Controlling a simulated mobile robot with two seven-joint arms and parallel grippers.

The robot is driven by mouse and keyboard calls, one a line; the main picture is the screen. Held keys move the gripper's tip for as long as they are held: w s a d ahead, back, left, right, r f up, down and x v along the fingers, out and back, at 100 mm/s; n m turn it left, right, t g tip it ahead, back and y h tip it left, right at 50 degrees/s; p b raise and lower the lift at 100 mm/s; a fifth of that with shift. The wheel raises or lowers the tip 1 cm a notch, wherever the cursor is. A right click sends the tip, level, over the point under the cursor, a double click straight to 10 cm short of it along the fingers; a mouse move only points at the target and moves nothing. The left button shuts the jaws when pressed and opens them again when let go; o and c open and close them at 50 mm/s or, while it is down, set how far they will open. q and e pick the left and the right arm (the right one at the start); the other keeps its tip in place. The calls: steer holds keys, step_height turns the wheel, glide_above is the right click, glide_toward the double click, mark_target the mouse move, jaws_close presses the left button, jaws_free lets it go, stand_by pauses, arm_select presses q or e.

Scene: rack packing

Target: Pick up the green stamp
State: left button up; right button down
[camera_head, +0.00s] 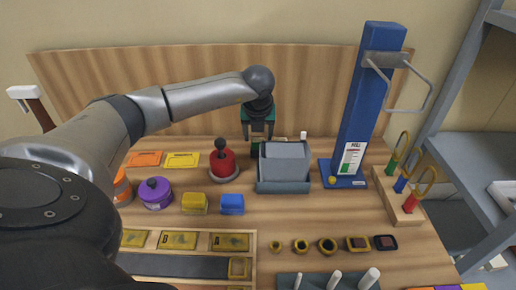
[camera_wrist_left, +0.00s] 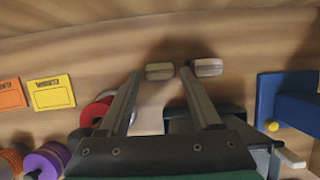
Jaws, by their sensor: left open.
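My left gripper (camera_head: 257,143) is at the back of the worktop, behind and between the red round-handled object and the grey box. Its fingertips are apart in the left wrist view (camera_wrist_left: 184,69), with only bare wood showing between them. I cannot clearly make out a green stamp. A green-handled ring tool (camera_head: 392,160) stands in the wooden rack at the right. My right gripper is not in view.
A grey box (camera_head: 284,187) and red object (camera_head: 223,164) stand close to the gripper. A blue post (camera_head: 362,110) rises to the right. Yellow (camera_head: 194,203) and blue (camera_head: 232,204) blocks and a purple round object (camera_head: 155,193) lie nearer. A wooden panel (camera_head: 120,75) backs the worktop.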

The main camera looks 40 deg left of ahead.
mark_target(258, 139)
arm_select(q)
steer(key=x, duration=0.3)
steer(key=shift+f, duration=0.2)
steer(key=shift+w, duration=0.1)
steer(key=c, duration=1)
steer(key=shift+a, duration=0.1)
step_height(258, 139, up, 20)
steer(key=shift+r+p, duration=0.1)
steer(key=shift+p, duration=0.65)
